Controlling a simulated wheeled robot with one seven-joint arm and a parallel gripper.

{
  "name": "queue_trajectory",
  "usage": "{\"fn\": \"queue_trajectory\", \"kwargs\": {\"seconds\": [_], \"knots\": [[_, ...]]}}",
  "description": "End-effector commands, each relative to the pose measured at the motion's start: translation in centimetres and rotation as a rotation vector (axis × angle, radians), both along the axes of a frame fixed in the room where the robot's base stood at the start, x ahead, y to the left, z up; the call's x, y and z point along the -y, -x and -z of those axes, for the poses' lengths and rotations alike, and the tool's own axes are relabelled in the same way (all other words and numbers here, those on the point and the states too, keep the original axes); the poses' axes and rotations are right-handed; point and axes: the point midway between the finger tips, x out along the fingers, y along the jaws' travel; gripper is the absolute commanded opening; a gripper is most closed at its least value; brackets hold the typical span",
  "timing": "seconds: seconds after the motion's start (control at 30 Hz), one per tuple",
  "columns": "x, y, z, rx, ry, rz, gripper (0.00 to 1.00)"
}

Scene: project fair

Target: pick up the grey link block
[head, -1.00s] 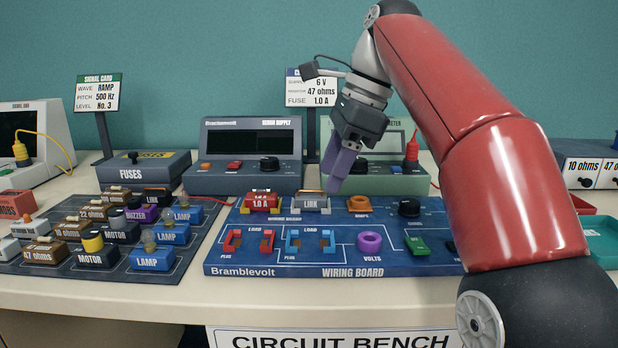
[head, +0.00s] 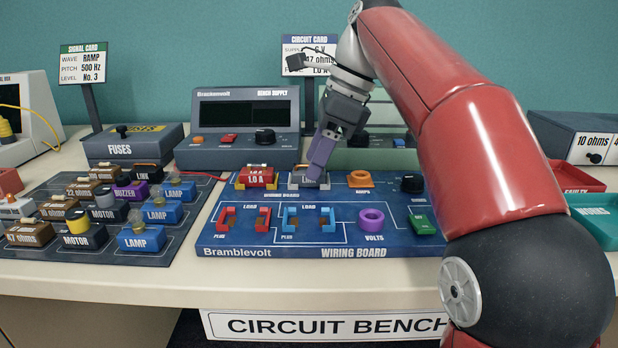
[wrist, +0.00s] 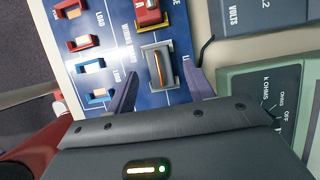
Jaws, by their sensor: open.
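The grey link block (head: 298,181) sits in the upper row of the blue wiring board (head: 262,243), just right of the red 1.0 A fuse block (head: 256,177). My gripper (head: 318,172) is directly over it, pointing down, and partly covers it in the head view. In the wrist view the grey link block (wrist: 157,64), with an orange stripe along its top, shows between the two open purple fingers of my gripper (wrist: 162,72). The fingers are apart from each other, one on each side. I cannot tell how far the tips reach down beside it.
The red fuse block stands close on the left and an orange AMPS socket (head: 360,179) on the right. The bench supply (head: 246,128) and a green meter (wrist: 262,105) stand behind. A component mat (head: 95,249) at left holds several blocks, including another marked LINK (head: 147,173).

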Motion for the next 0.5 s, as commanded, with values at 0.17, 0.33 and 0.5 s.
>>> {"fn": "queue_trajectory", "kwargs": {"seconds": [0.17,0.33,0.5], "knots": [[-0.7,0.02,1.89,0.001,0.001,0.0,0.53],[-0.76,0.0,1.91,0.002,0.001,0.001,0.53],[-0.75,0.0,1.9,0.001,0.001,0.0,0.41]]}}
